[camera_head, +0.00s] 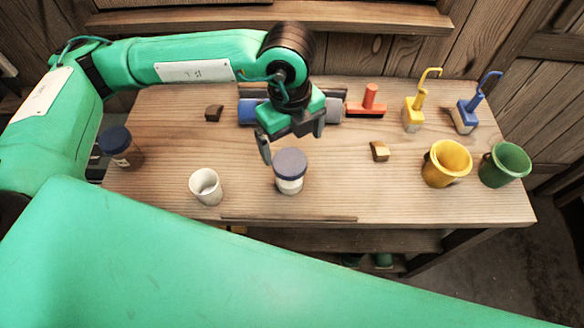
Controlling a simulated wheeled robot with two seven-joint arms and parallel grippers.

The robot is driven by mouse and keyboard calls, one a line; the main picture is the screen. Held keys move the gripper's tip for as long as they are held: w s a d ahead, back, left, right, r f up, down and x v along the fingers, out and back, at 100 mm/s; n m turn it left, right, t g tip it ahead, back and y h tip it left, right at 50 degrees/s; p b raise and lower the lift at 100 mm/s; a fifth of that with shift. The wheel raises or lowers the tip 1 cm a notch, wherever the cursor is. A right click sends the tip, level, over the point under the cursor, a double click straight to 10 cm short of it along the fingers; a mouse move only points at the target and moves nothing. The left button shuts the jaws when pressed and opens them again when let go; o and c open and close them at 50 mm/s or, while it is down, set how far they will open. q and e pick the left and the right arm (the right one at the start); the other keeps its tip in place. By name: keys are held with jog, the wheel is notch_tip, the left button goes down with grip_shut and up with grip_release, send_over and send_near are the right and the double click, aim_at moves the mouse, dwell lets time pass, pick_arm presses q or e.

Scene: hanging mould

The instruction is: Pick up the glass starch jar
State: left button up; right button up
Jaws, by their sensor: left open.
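My left gripper (292,140) is open and empty, pointing down just behind and above the jar's lid. One finger shows at the left of the lid and the other behind it to the right. Whether a finger touches the lid, I cannot tell. A second blue-lidded jar (120,147) with brown contents stands at the left edge. My right gripper is not in view.
A white cup (206,187) stands left of the jar. A yellow pot (446,163) and a green pot (504,164) stand at the right. Behind are a red-handled tool (368,102), yellow (414,112) and blue (466,115) brushes, a blue roller and small blocks.

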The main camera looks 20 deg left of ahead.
aim_at(290, 162)
pick_arm(q)
jog(key=shift+w+a+y, duration=0.25)
jog(key=shift+a+y, duration=0.05)
jog(key=shift+a, duration=0.1)
notch_tip(290, 162, down, 8)
jog(key=shift+f+p, duration=0.2)
jog(key=shift+p, duration=0.95)
jog(key=shift+f+p, duration=0.55)
jog(key=shift+p, duration=0.1)
notch_tip(290, 162, down, 3)
jog(key=shift+f+p, duration=0.15)
jog(key=shift+p, duration=0.6)
jog(key=shift+f, duration=0.4)
jog(key=shift+d, duration=0.1)
jog(key=shift+c, duration=0.4)
jog(key=c, duration=1.1)
